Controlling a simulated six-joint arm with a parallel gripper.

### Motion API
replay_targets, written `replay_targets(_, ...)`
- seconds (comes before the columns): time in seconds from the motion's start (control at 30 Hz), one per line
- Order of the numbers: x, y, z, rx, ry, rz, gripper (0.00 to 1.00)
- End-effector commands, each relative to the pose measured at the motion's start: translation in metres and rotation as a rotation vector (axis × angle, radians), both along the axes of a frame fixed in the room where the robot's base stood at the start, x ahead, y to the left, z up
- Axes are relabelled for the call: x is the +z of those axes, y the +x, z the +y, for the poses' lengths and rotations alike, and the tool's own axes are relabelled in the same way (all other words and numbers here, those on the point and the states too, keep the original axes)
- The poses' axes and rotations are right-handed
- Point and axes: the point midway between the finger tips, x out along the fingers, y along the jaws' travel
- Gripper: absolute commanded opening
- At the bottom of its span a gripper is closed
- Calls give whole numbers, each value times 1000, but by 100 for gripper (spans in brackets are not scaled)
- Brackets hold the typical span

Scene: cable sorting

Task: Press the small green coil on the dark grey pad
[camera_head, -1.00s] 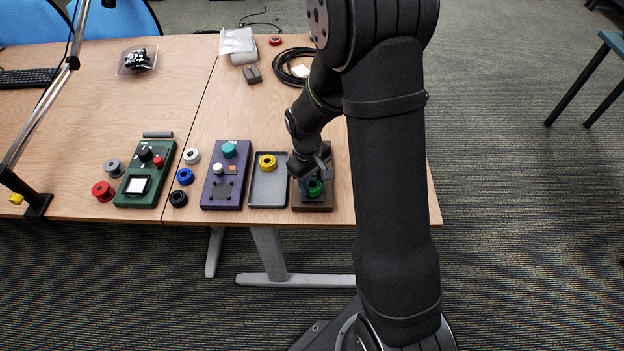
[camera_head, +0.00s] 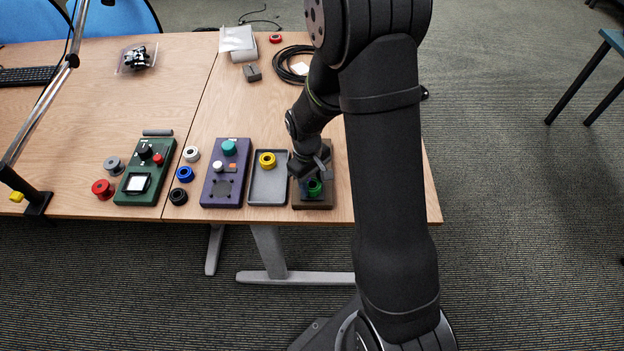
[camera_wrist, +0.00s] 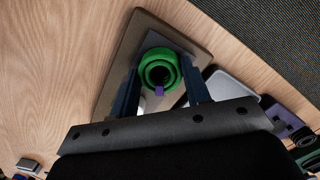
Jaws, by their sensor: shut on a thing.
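The green coil (camera_head: 314,188) is at the near end of a brown block (camera_head: 326,206) at the right of the row. In the wrist view the coil (camera_wrist: 160,68) shows as nested green rings with a dark centre and a small purple mark on its near side. My gripper (camera_wrist: 161,88) is shut on the coil, one dark blue finger on each side. The dark grey pad (camera_wrist: 172,40) lies on the block behind and under the coil. I cannot tell whether the coil touches it. In the head view my wrist hides much of the block.
Left of the block are a grey tray (camera_head: 268,197) with a yellow coil (camera_head: 267,160), a purple panel (camera_head: 222,200) and a green panel (camera_head: 145,190). Several loose coils lie between and beside them. A black cable loop (camera_head: 285,66) lies farther back.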

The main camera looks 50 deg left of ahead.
Motion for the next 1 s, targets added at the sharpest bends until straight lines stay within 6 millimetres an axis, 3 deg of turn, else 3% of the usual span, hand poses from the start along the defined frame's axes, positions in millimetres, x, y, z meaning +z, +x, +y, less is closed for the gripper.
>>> replay_targets(0.5, -3, 0, 0, 0, 0, 0, 23)
replay_targets(1.0, 26, 0, 0, 0, 1, -1, 23)
